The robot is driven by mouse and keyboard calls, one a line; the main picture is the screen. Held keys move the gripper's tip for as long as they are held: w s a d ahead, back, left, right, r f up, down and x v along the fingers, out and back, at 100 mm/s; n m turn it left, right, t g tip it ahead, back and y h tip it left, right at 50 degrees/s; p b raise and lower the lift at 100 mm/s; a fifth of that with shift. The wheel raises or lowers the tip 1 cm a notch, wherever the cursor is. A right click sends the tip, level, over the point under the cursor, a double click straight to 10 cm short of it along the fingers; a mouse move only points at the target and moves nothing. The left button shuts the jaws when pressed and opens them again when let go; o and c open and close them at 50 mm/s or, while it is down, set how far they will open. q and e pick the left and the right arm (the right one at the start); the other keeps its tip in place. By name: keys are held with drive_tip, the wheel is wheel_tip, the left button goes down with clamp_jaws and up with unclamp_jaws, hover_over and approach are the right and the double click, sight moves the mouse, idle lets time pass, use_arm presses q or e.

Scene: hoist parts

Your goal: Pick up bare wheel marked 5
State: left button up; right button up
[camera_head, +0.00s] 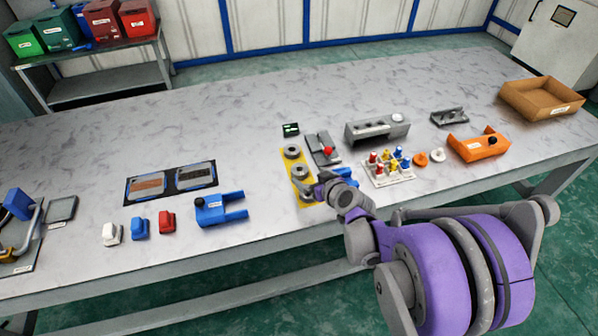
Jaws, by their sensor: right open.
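Grey round wheels sit on a yellow plate (285,163): one at its far end (292,152) and one near its middle (299,172). No number on them is legible, so I cannot tell which is marked 5. My right gripper (318,189) is open and low over the near end of the yellow plate, just in front of the middle wheel. It and its wrist hide part of the plate's near end and a blue part behind. I cannot tell whether the fingers touch anything. My left gripper is not in view.
An orange disc (421,159) and orange block (478,146) lie right. The table's left back is clear.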

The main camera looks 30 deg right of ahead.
sight(302, 172)
drive_tip(key=x, duration=0.5)
clamp_jaws()
idle(0.4)
